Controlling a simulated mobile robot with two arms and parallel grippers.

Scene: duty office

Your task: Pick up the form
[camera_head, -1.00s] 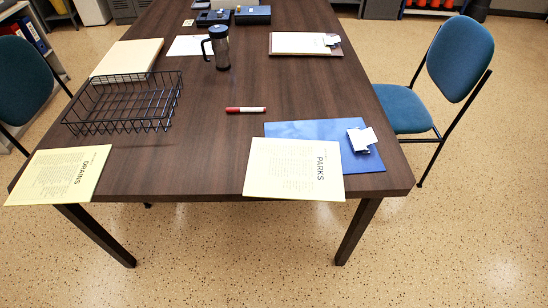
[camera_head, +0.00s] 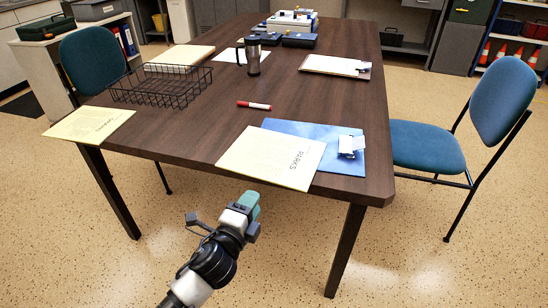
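A yellow form headed PARKS (camera_head: 272,157) lies at the table's front edge, partly over a blue clipboard (camera_head: 325,132) with a metal clip. Another yellow form, which reads DRAINS in the earlier frame, (camera_head: 90,124) lies at the front left corner, jutting past the edge. My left gripper (camera_head: 249,203) is in front of the table, below the PARKS form and apart from it. I cannot tell from this angle whether its fingers are open; nothing shows in it. My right gripper is not in view.
The dark table (camera_head: 200,128) also bears a wire basket (camera_head: 160,86), a red marker (camera_head: 254,105), a travel mug (camera_head: 252,55) and another clipboard (camera_head: 335,65). Blue chairs stand right (camera_head: 430,147) and left (camera_head: 93,60). Floor in front is clear.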

